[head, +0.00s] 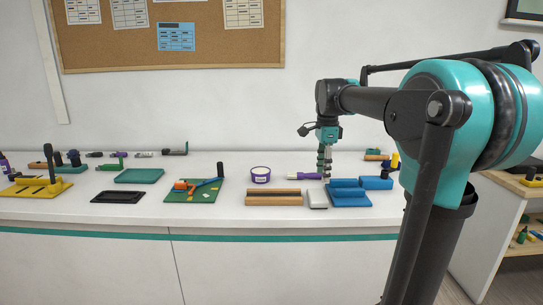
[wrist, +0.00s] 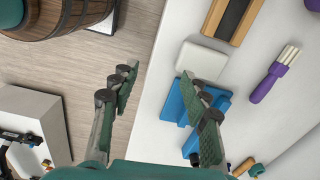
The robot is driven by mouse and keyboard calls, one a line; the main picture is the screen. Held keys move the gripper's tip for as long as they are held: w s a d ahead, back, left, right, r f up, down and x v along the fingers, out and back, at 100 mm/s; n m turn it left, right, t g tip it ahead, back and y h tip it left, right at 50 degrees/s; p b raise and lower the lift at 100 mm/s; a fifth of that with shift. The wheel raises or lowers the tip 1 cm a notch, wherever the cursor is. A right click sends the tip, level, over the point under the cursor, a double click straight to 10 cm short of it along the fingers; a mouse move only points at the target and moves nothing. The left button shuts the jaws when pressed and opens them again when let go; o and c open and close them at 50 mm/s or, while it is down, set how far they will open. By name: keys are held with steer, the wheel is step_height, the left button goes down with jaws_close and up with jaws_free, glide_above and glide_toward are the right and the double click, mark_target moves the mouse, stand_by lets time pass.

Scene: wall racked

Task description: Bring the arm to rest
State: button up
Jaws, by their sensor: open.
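My gripper (head: 325,162) hangs from my outstretched arm above the right part of the white counter in the head view. In the wrist view my gripper (wrist: 164,95) shows two fingers spread wide apart, with nothing between them. It is open and empty. The blue block holder (head: 348,194) lies under and just right of it in the head view. A white block (head: 317,198) lies beside the holder. The purple-handled brush (head: 302,175) lies left of the gripper. The wrist view shows the brush (wrist: 268,82) and the white block (wrist: 202,61) on the counter.
The white counter (head: 230,220) carries a wooden rail (head: 274,197), a purple tub (head: 260,175), a green board (head: 207,192) and a black tray (head: 118,197). A barrel (wrist: 60,15) stands on the floor in the wrist view. A separate shelf unit (head: 490,225) stands at the right.

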steer(key=s+d+f+n+t, duration=0.1)
steer(key=s+f+n+t, duration=0.1)
steer(key=s+f+n, duration=0.6)
steer(key=s+d+f+n+t, duration=0.1)
steer(key=s+f+n, duration=0.8)
steer(key=f, duration=1)
steer(key=s+t, duration=0.1)
steer(key=s, duration=0.3)
steer(key=shift+s+d+f, duration=0.2)
steer(key=shift+s+f, duration=0.1)
steer(key=shift+f, duration=0.1)
